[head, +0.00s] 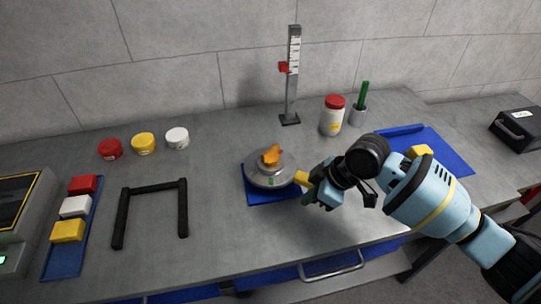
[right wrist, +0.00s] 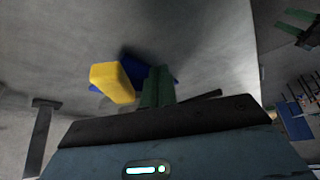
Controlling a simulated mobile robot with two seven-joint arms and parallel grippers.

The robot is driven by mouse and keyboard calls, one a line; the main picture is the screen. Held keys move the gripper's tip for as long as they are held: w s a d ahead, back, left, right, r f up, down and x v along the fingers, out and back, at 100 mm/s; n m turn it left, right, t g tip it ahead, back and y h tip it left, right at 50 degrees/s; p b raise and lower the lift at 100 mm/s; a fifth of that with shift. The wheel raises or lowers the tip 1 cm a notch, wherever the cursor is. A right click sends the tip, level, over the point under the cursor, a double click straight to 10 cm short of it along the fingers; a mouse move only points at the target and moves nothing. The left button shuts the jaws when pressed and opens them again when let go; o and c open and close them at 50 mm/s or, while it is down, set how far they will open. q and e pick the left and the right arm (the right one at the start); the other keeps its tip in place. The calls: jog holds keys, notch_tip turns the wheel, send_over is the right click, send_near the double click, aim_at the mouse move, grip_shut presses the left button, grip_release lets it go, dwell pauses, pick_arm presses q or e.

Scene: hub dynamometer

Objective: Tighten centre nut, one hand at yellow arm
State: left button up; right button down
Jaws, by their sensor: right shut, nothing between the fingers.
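The hub dynamometer (head: 258,178) is a round grey device on a small blue mat (head: 262,197) in the middle of the bench. An orange centre nut (head: 271,155) sits on its top. The yellow arm (head: 302,178) sticks out from its right side. My right gripper (head: 322,193) is at the end of this yellow arm, with its fingers shut and nothing between them. In the right wrist view, a yellow block (right wrist: 112,83), apparently the yellow arm's end, is left of my green fingers (right wrist: 158,87). Whether they touch is unclear. My left gripper is out of view.
A height gauge (head: 292,80), a red-lidded jar (head: 332,115) and a green-handled item in a cup (head: 360,112) stand behind. Three small pots (head: 143,143), a black frame (head: 183,210) and a blue tray of blocks (head: 65,262) are left. A blue mat (head: 445,150) lies right.

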aim_at(299, 212)
jog(key=shift+f, duration=2.3)
jog(key=shift+r, duration=0.2)
jog(key=shift+r, duration=0.75)
jog(key=shift+w+d, duration=0.25)
jog(key=shift+w, duration=0.25)
jog(key=shift+w+d, duration=0.25)
jog(key=shift+w, duration=0.2)
jog(key=shift+s+a, duration=0.15)
jog(key=shift+s, duration=0.2)
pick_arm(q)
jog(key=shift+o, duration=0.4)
